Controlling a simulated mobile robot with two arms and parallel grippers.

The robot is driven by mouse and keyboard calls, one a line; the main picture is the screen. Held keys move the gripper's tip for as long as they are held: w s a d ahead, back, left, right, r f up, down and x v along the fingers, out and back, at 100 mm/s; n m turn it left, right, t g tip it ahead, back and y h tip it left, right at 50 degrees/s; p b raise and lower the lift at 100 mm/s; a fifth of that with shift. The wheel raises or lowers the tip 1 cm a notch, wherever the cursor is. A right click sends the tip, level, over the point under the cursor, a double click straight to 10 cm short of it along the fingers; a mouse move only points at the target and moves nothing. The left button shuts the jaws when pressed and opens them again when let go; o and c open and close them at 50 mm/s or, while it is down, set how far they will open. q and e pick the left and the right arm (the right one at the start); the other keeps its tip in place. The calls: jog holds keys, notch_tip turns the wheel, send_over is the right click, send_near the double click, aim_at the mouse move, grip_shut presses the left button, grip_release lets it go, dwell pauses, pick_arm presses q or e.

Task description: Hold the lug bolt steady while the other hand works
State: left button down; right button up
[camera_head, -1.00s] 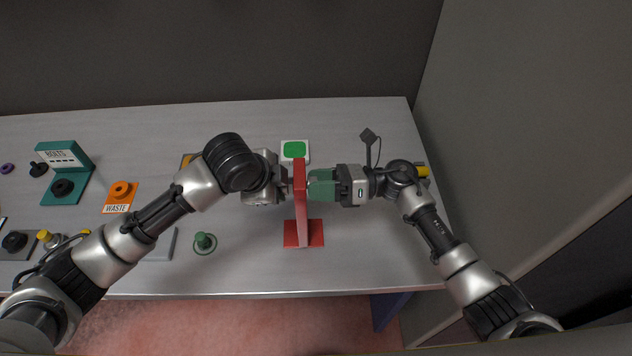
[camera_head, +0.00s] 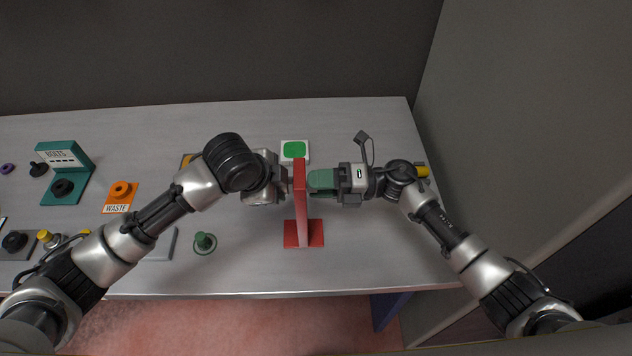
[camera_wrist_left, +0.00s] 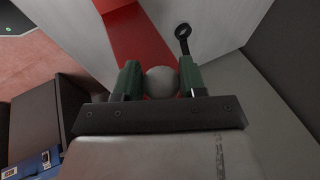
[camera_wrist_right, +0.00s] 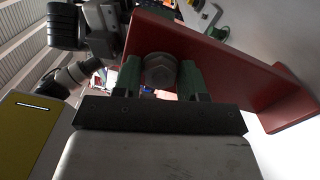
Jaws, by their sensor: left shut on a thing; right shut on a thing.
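A red upright plate (camera_head: 301,215) on a flat red foot stands on the table, between my grippers. My left gripper (camera_wrist_left: 160,80) is at its left face, shut on a smooth round grey end of the lug bolt (camera_wrist_left: 161,83); in the head view my own arm mostly hides this. My right gripper (camera_head: 312,182) is at the plate's right face. In the right wrist view its green fingers are shut on a grey hex piece (camera_wrist_right: 159,71) with a round flange against the plate. The bolt's shank inside the plate is hidden.
A white block with a green top (camera_head: 294,150) stands just behind the plate. A green knob (camera_head: 204,242), an orange WASTE holder (camera_head: 121,191) and a teal BOLTS stand (camera_head: 66,155) are to the left. A yellow item (camera_head: 423,172) shows behind my right arm. The table's front right is clear.

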jog(key=m, duration=0.5)
jog(key=o, duration=0.7)
jog(key=n, duration=1.3)
jog(key=shift+n, duration=0.4)
